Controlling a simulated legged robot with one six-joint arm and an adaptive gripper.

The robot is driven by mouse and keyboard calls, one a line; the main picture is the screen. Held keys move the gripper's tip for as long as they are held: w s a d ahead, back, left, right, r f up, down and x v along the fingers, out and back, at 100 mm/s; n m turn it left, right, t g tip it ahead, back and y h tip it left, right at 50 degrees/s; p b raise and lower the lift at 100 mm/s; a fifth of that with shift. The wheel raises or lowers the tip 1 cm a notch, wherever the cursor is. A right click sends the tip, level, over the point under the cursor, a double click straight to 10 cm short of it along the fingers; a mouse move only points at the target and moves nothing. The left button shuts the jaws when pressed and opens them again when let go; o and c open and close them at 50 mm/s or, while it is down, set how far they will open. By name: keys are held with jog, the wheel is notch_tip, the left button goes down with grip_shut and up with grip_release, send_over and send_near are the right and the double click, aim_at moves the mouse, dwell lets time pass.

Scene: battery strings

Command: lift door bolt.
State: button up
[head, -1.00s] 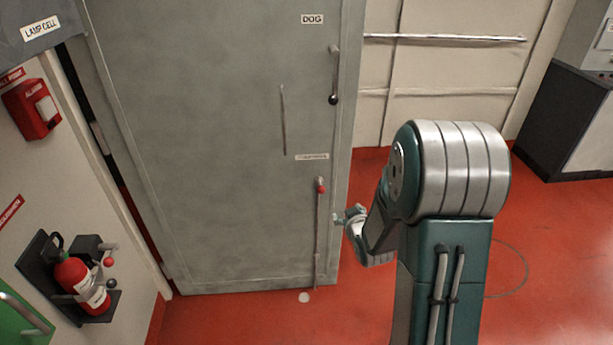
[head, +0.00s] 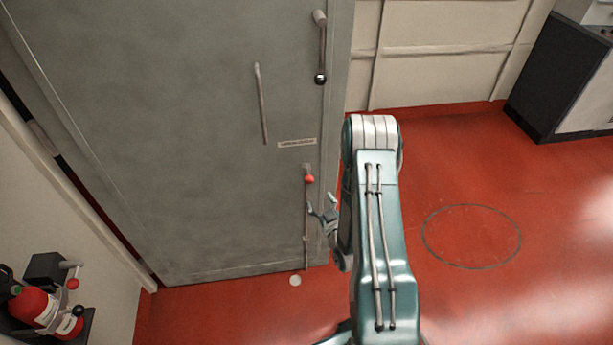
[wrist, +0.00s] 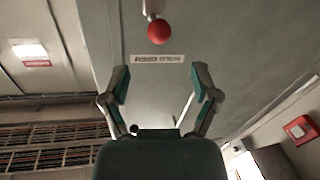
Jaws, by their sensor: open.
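The door bolt is a thin upright rod (head: 306,225) low on the right side of the grey door (head: 190,150), with a red ball knob (head: 310,180) at its top. In the wrist view the red knob (wrist: 159,31) hangs above and beyond the fingertips, near the middle. My gripper (head: 322,210) is open and empty, just right of the rod and a little below the knob. In the wrist view its two fingers (wrist: 160,85) are spread wide with nothing between them. Whether a finger touches the rod cannot be told.
A lever with a black knob (head: 320,50) and a long handle (head: 261,105) are higher on the door. A fire extinguisher (head: 50,310) is at the lower left. A dark cabinet (head: 555,85) stands at the right. The red floor (head: 470,180) right of my arm is clear.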

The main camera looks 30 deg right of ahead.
aim_at(311, 183)
jog(key=w, duration=0.6)
jog(key=w+d, duration=0.1)
jog(key=w, duration=0.2)
jog(key=shift+w, duration=0.15)
grip_shut()
